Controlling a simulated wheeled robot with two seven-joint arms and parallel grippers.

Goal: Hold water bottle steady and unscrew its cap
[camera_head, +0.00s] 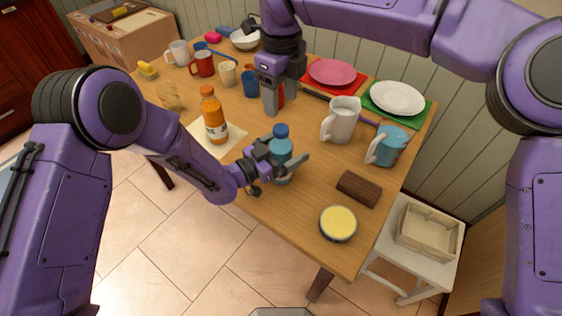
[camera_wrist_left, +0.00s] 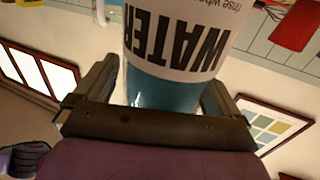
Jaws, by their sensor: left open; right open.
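The teal water bottle (camera_head: 280,150) stands upright on the wooden table, with its blue cap (camera_head: 281,131) on top. My left gripper (camera_head: 284,163) is open at the bottle's body, coming from the left with a finger on each side. In the left wrist view the bottle's white "WATER" label (camera_wrist_left: 178,42) shows between the spread fingers, with a gap on either side. My right gripper (camera_head: 273,108) points down, open, behind the bottle and apart from the cap. Part of the bottle's lower body is hidden by my left gripper.
An orange juice bottle (camera_head: 214,120) stands left of the water bottle. A white pitcher (camera_head: 341,121) and a blue mug (camera_head: 388,146) are to the right. A yellow-topped round tin (camera_head: 338,224) and a brown block (camera_head: 359,189) lie near the front. Several mugs and plates fill the back.

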